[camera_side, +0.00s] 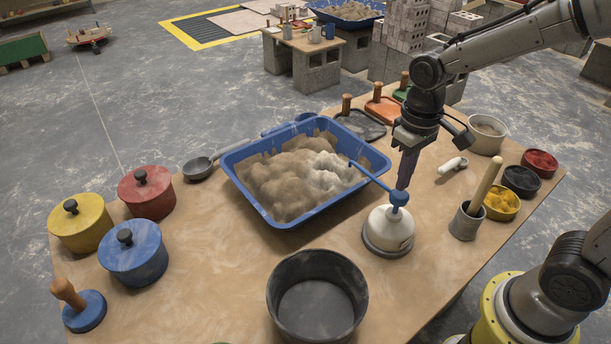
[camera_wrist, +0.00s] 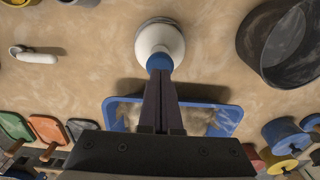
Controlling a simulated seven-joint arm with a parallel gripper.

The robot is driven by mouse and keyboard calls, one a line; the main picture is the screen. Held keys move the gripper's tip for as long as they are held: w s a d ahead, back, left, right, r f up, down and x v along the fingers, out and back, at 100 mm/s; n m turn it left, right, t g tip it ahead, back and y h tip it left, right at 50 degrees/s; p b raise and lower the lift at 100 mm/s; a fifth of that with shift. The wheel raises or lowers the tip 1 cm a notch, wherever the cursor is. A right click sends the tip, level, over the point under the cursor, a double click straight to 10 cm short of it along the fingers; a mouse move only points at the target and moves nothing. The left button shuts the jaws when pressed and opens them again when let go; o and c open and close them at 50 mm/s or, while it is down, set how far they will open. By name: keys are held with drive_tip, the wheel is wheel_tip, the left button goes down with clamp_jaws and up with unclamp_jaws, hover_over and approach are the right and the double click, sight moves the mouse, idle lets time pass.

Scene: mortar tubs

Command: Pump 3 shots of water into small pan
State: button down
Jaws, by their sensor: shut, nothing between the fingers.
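A white round pump bottle (camera_side: 388,229) with a blue pump head (camera_side: 399,199) stands upright on the table. The pan holds heaped sand with a paler patch on the right. My gripper (camera_side: 402,187) is shut and empty, pointing down, with its fingertips right at the top of the pump head. In the wrist view the fingertips (camera_wrist: 160,74) overlap the blue head above the white bottle (camera_wrist: 160,40). I cannot tell whether they touch it or how far it is pressed.
A black tub (camera_side: 317,334) stands in front. Red, yellow and blue lidded pots (camera_side: 134,263) stand at left. A grey cup with a wooden pestle (camera_side: 465,224) and small pigment bowls (camera_side: 500,203) stand at right. Trowels (camera_side: 360,127) lie behind the pan.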

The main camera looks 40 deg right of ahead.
sight(400, 194)
drive_tip(key=shift+f, duration=0.15)
drive_tip(key=shift+f, duration=1.65)
drive_tip(key=shift+r, duration=1.85)
drive_tip(key=shift+f, duration=0.1)
drive_tip(key=shift+f, duration=1.75)
drive_tip(key=shift+r, duration=1.85)
